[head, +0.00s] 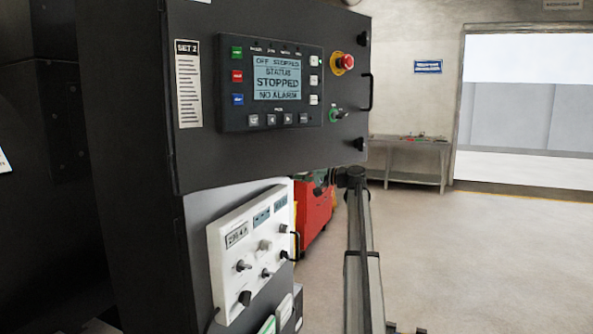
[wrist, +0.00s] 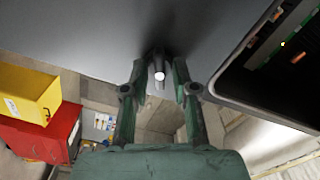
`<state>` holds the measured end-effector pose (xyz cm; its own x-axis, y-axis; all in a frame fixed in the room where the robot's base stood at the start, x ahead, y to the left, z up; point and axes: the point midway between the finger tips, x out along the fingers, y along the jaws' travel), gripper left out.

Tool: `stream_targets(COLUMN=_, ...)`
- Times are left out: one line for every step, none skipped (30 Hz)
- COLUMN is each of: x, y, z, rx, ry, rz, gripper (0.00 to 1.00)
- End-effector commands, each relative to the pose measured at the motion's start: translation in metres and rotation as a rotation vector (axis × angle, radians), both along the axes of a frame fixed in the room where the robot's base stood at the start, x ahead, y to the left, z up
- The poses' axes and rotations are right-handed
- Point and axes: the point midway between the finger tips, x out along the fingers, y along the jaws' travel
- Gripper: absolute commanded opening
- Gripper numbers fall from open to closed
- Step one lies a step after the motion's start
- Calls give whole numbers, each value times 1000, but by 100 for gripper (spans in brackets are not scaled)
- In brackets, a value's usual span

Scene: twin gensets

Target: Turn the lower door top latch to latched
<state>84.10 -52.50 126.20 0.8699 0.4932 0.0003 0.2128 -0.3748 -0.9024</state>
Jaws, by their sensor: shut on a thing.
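In the wrist view, my gripper (wrist: 158,68) has its two green fingers on either side of a dark latch (wrist: 157,57) with a bright round end. It is shut on this latch, which stands out from a plain grey face (wrist: 75,35), seemingly the lower door. The latch's turn angle is hard to read behind the fingers. In the head view, the gripper is mostly hidden near the lower right edge of the black upper control panel (head: 225,150), and I cannot make out the held latch there.
A white panel (head: 228,277) with knobs and small displays sits below the upper panel. A red cabinet (head: 313,212) stands behind; a yellow bin (wrist: 30,92) shows in the wrist view. A dark-edged opening (wrist: 232,82) lies to its right. The floor (head: 480,260) at right is clear.

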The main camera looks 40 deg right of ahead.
Motion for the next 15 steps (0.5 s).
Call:
stream_targets(x=0, y=0, z=3, rx=38, ry=20, rz=0, gripper=0)
stream_targets(x=0, y=0, z=3, rx=62, ry=34, rz=0, gripper=0)
stream_targets(x=0, y=0, z=3, rx=93, ry=51, rz=0, gripper=0)
stream_targets(x=0, y=0, z=3, rx=116, ry=65, rz=0, gripper=0)
stream_targets(x=0, y=0, z=3, rx=138, ry=77, rz=0, gripper=0)
stream_targets(x=0, y=0, z=3, rx=167, ry=93, rz=0, gripper=0)
stream_targets(x=0, y=0, z=2, rx=186, ry=104, rz=0, gripper=0)
stream_targets(x=0, y=0, z=2, rx=207, ry=116, rz=1, gripper=0)
stream_targets(x=0, y=0, z=2, rx=231, ry=130, rz=1, gripper=0)
stream_targets(x=0, y=0, z=2, rx=248, ry=140, rz=1, gripper=0)
stream_targets(x=0, y=0, z=2, rx=265, ry=149, rz=1, gripper=0)
stream_targets(x=0, y=0, z=2, rx=286, ry=161, rz=1, gripper=0)
stream_targets(x=0, y=0, z=1, rx=300, ry=169, rz=1, gripper=0)
stream_targets(x=1, y=0, z=1, rx=314, ry=177, rz=1, gripper=0)
stream_targets(x=1, y=0, z=1, rx=329, ry=186, rz=1, gripper=0)
